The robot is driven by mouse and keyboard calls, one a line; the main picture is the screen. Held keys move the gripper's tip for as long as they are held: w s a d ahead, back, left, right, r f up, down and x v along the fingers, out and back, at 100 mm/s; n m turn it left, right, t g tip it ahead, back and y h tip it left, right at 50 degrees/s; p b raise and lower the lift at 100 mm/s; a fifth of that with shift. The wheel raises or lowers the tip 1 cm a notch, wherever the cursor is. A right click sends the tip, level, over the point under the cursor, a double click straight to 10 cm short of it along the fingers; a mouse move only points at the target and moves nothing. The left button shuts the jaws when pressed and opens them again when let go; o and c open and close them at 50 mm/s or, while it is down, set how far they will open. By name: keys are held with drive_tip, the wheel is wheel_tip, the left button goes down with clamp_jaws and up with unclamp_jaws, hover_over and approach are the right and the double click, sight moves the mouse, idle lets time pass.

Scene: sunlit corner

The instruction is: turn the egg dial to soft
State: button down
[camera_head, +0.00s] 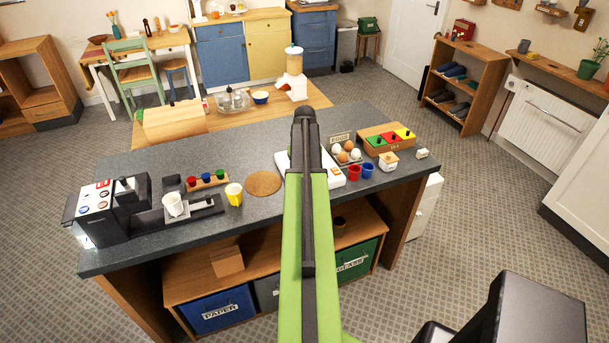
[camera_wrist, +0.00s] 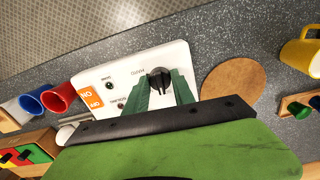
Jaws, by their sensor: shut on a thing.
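The egg dial (camera_wrist: 159,73) is a black knob on a white panel (camera_wrist: 178,54) in the wrist view. I cannot tell which mark the knob points at. In the head view my green arm hides the dial and most of the white unit (camera_head: 335,179) on the grey counter. Eggs (camera_head: 345,149) sit in a holder behind the unit.
A round cork mat (camera_head: 263,183) and a yellow mug (camera_head: 234,194) are left of the unit. A red cup (camera_head: 354,173) and a blue cup (camera_head: 368,170) stand at its right. A wooden box with coloured panels (camera_head: 387,139) is at the back right.

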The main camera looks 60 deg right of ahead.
drive_tip(key=shift+w+n, duration=0.15)
drive_tip(key=shift+n, duration=0.35)
drive_tip(key=c, duration=1.1)
unclamp_jaws()
drive_tip(key=shift+o, duration=0.2)
drive_tip(key=shift+r, duration=0.1)
wheel_tip(320, 180, up, 17)
drive_tip(key=p, duration=1.7)
